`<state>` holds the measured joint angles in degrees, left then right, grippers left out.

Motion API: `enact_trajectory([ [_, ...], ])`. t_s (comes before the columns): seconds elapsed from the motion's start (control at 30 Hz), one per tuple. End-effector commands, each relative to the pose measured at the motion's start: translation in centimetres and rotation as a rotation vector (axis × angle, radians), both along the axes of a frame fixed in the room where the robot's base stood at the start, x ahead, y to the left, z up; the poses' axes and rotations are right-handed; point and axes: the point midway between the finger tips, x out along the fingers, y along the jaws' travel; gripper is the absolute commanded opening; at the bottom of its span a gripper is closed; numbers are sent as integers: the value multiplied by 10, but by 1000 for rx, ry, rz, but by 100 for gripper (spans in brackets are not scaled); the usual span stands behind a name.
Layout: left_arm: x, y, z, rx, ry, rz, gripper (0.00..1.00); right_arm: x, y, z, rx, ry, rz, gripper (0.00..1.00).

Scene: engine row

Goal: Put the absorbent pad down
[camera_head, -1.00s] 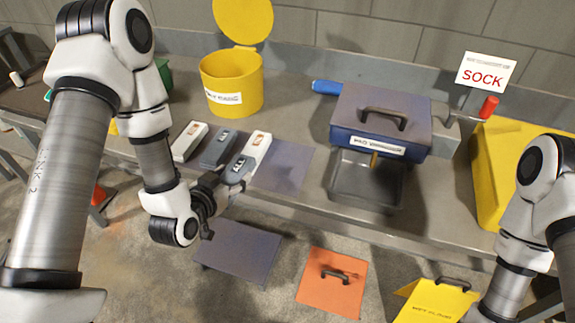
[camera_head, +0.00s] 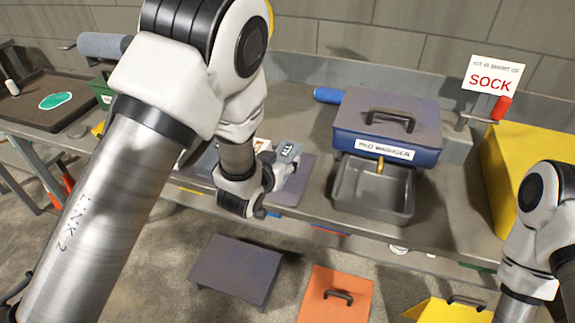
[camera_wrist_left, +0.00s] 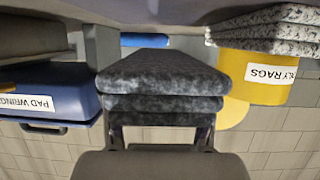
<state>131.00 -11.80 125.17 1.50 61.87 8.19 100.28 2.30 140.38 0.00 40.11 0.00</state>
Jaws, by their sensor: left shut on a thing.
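My left gripper (camera_wrist_left: 160,128) is shut on a dark grey speckled absorbent pad (camera_wrist_left: 160,80), folded in several layers, in the left wrist view. In the head view the held grey pad (camera_head: 288,163) with a small pale label is over the purple-grey mat (camera_head: 302,184) on the bench. My left gripper (camera_head: 268,184) is partly hidden by its own wrist there. I cannot tell whether the pad touches the mat. A pale speckled pad stack (camera_wrist_left: 268,28) shows at the right of the wrist view. My right gripper is out of view.
The blue wringer (camera_head: 385,128) stands over a grey metal tray (camera_head: 342,190) just right of the mat. A yellow rag bin (camera_wrist_left: 262,78) shows in the wrist view. A SOCK sign (camera_head: 492,75) and yellow bin (camera_head: 535,165) stand at the right.

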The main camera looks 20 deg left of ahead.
Motion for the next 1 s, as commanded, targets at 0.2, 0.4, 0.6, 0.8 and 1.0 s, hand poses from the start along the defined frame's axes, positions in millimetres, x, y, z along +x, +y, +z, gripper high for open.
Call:
enact_trajectory([
  [0.2, 15, -12, -23, -1, 6, 1, 28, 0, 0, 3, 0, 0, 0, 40],
  [0.4, 16, -12, -34, -1, 0, 0, 28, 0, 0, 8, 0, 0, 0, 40],
  [0.6, 16, -11, -37, 0, 0, 0, 28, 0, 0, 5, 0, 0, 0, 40],
  [0.8, 16, -11, -36, 0, 0, 0, 82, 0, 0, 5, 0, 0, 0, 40],
  [1.0, 16, -11, -36, 0, 0, 0, 82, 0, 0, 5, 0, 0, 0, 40],
])
